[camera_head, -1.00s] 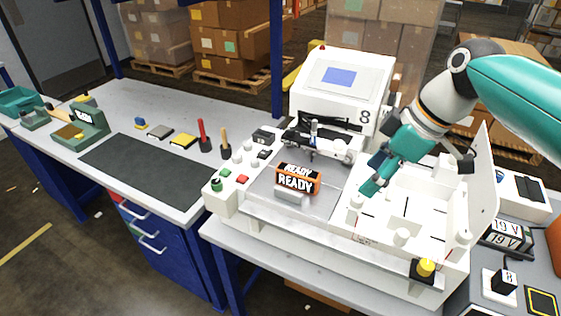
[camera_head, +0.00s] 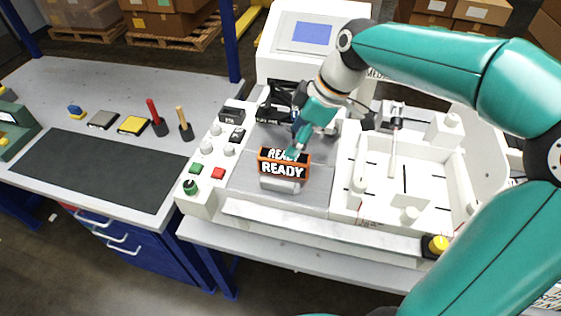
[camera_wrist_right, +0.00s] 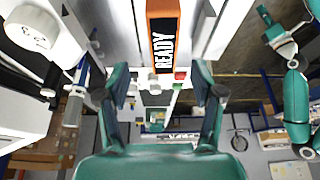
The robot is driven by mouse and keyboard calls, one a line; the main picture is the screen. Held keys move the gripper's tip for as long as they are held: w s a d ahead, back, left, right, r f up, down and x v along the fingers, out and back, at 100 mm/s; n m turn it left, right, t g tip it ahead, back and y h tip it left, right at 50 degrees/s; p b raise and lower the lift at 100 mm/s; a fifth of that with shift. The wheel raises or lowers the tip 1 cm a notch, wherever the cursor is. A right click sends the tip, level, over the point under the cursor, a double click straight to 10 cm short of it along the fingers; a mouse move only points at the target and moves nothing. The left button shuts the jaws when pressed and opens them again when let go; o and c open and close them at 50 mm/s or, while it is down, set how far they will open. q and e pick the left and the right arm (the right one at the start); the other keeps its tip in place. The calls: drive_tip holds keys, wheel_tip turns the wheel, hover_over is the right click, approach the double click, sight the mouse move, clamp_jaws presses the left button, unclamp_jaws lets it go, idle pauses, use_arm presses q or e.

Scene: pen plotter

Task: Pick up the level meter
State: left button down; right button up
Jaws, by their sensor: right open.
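An orange-framed black meter (camera_head: 285,169) with the word READY stands on the grey bed of the white plotter in the head view. I take it for the level meter. It also shows in the right wrist view (camera_wrist_right: 163,40), upper middle, between the lines of my two fingers. My right gripper (camera_head: 294,150) is just behind and above the meter's top edge; its spread, empty fingers (camera_wrist_right: 160,85) show in the wrist view. Contact cannot be told. My left gripper is outside the head view; a teal arm with a small, unclear gripper (camera_wrist_right: 281,38) shows at the wrist view's right.
The plotter's button panel (camera_head: 205,172) is left of the meter. A white walled tray (camera_head: 345,190) with upright posts is to its right. The white printer housing (camera_head: 305,40) rises behind. A dark mat (camera_head: 95,168) lies on the left bench, with red- and yellow-handled tools beyond it.

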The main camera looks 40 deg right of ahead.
sight(286, 160)
drive_tip(key=shift+a+f, duration=0.2)
drive_tip(key=shift+f, duration=0.75)
drive_tip(key=shift+p+x, duration=0.6)
drive_tip(key=shift+x, duration=2.25)
drive_tip(key=shift+s, duration=0.2)
clamp_jaws()
